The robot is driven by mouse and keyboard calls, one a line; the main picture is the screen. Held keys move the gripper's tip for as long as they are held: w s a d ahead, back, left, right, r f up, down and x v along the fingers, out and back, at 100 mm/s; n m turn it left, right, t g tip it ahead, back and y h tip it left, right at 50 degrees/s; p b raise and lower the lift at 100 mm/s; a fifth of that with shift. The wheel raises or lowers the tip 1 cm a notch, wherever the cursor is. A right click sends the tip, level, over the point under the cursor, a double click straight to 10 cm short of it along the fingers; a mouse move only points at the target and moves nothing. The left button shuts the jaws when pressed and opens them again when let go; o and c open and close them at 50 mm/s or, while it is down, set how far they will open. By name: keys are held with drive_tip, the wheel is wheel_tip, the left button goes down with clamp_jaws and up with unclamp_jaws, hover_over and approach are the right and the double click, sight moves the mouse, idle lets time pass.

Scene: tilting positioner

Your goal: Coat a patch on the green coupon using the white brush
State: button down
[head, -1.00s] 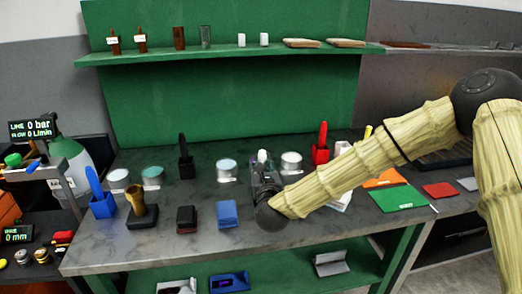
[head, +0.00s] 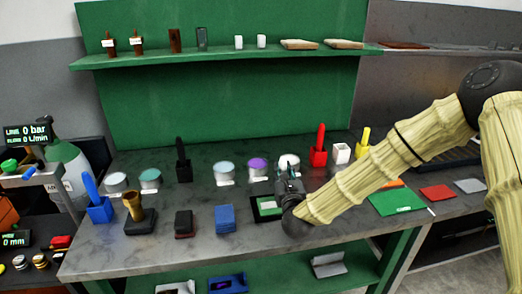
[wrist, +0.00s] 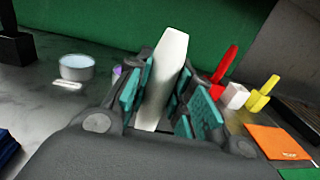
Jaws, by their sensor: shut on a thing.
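My gripper (head: 290,182) is over the front middle of the bench, shut on the white brush. In the wrist view the brush's white handle (wrist: 165,75) stands between the teal finger pads, slightly tilted; its bristle end is hidden. The green coupon (head: 397,201) lies flat at the bench's right front, apart from my gripper and partly behind my arm; a corner also shows in the wrist view (wrist: 297,174). A white holder (head: 341,153) stands at the back right with no brush in it.
A dark-framed pad with green (head: 265,208) lies just left of my gripper. Several tins, including a purple one (head: 257,166), stand behind. Red (head: 318,147) and yellow (head: 363,142) brushes stand in holders. Orange, red (head: 436,192) and grey plates lie near the green coupon.

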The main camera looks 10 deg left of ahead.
drive_tip(key=shift+w+d+f+p, duration=0.1)
drive_tip(key=shift+w+d+p, duration=0.1)
drive_tip(key=shift+d+p, duration=0.25)
drive_tip(key=shift+s+a+b, duration=1.35)
drive_tip(key=shift+a+b, duration=0.25)
drive_tip(key=shift+a, duration=2.45)
wheel_tip(320, 180, up, 8)
drive_tip(key=p, duration=0.2)
